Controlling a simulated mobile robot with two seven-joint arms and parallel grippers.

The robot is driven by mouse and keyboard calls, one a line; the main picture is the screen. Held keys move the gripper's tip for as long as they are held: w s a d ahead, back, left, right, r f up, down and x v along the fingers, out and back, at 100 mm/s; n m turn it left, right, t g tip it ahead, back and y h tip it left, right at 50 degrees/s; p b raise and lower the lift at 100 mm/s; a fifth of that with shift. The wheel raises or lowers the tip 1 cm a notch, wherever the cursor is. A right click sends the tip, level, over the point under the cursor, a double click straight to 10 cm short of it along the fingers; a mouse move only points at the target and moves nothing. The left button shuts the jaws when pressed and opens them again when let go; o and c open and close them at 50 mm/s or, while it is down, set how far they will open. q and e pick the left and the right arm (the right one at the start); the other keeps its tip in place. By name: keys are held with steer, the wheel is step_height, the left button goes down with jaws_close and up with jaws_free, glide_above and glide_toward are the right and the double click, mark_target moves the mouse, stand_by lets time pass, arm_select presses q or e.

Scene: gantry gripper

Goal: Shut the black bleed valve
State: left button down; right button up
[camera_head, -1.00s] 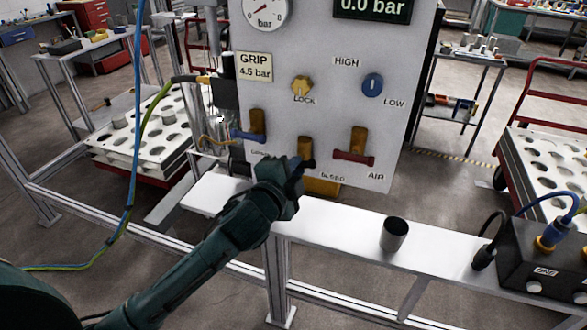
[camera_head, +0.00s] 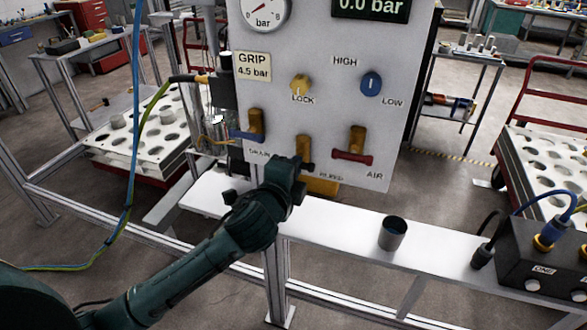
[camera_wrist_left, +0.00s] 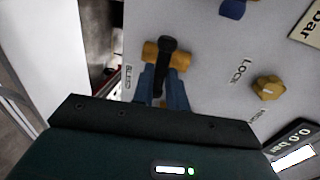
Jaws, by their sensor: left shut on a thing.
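The black bleed valve (camera_head: 308,167) sits low on the grey panel, between the blue drain valve (camera_head: 246,134) and the red air valve (camera_head: 352,157). In the left wrist view its black handle (camera_wrist_left: 166,50) lies across the brass body (camera_wrist_left: 183,53). In the head view my gripper hides most of the handle; only its right end shows. My left gripper (camera_head: 297,169) is at the handle. In the left wrist view its blue fingers (camera_wrist_left: 163,84) are on both sides of the handle, shut on it. My right gripper is not in view.
The panel (camera_head: 325,115) also carries a yellow lock knob (camera_head: 300,84), a blue high/low selector (camera_head: 370,83) and a gauge (camera_head: 265,8). A white ledge (camera_head: 345,222) below holds a dark cup (camera_head: 392,232) and a black box (camera_head: 545,262). A hose (camera_head: 131,130) hangs at left.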

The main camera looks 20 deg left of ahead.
arm_select(q)
steer(key=c, duration=1.4)
jaws_free()
steer(key=s+r+b, duration=0.1)
steer(key=s+r, duration=0.1)
steer(key=s, duration=1.1)
steer(key=shift+a+r, duration=0.2)
steer(key=shift+r, duration=0.1)
steer(key=s+f+n+g, duration=0.2)
steer(key=f+n, duration=0.3)
steer(key=f, duration=0.5)
steer(key=s+f+n+g+h, duration=0.1)
steer(key=s+f+n, duration=0.4)
steer(key=f, duration=0.5)
steer(key=s+f+n+g+h, duration=0.1)
steer(key=s+f+n, duration=0.3)
steer(key=f, duration=0.6)
steer(key=shift+s+d+n+g, duration=0.2)
steer(key=shift+d+n+g, duration=0.2)
steer(key=shift+n+g, duration=0.55)
